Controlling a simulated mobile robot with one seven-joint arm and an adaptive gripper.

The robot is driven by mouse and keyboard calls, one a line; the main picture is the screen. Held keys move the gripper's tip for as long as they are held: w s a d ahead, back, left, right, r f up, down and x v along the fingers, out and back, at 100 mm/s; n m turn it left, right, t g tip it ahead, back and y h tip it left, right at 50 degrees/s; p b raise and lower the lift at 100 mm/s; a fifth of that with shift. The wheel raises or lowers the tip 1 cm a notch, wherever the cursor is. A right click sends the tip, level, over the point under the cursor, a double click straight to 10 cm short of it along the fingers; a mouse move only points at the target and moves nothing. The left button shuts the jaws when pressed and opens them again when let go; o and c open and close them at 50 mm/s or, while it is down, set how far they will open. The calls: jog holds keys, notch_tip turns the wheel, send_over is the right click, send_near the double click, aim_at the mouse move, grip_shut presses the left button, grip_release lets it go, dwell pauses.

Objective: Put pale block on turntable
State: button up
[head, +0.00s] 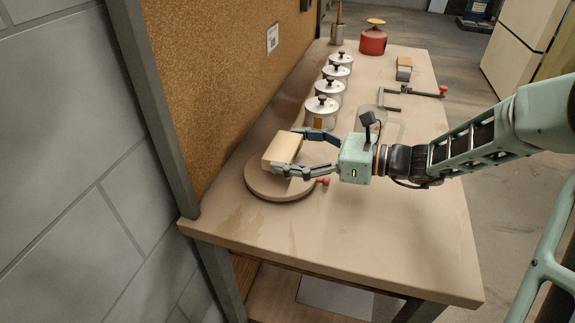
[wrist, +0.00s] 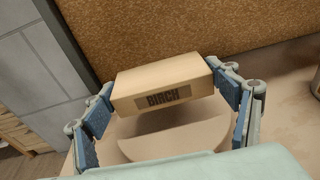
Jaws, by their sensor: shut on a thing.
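The pale block (head: 282,151) is a light wooden box. In the wrist view the block (wrist: 163,82) shows a dark label reading BIRCH. My gripper (head: 292,153) is shut on the block, with a finger at each end. The turntable (head: 282,188) is a round, light-brown disc near the bench's front left, with a small red knob at its right edge. The block is over the turntable's far left part; in the wrist view the turntable (wrist: 175,140) shows below it. I cannot tell for sure whether the block touches the disc.
A red pot (head: 373,41), a clamp (head: 412,92) and a small block (head: 404,68) are farther back. A cork board (head: 215,70) borders the left. The bench's front (head: 350,255) is clear.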

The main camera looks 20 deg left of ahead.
jog(key=f, duration=0.2)
jog(key=f+b, duration=0.1)
jog(key=f, duration=0.1)
jog(key=shift+s+a, duration=0.1)
jog(key=shift+a, duration=0.25)
jog(key=shift+r, duration=0.1)
jog(key=o, duration=1.2)
jog(key=shift+o, duration=0.2)
jog(key=d, duration=0.4)
jog(key=d+r+p, duration=0.1)
jog(key=d, duration=0.7)
jog(key=shift+w+r, duration=0.25)
jog(key=shift+r, duration=0.15)
jog(key=shift+a+p, duration=0.1)
jog(key=shift+p, duration=0.2)
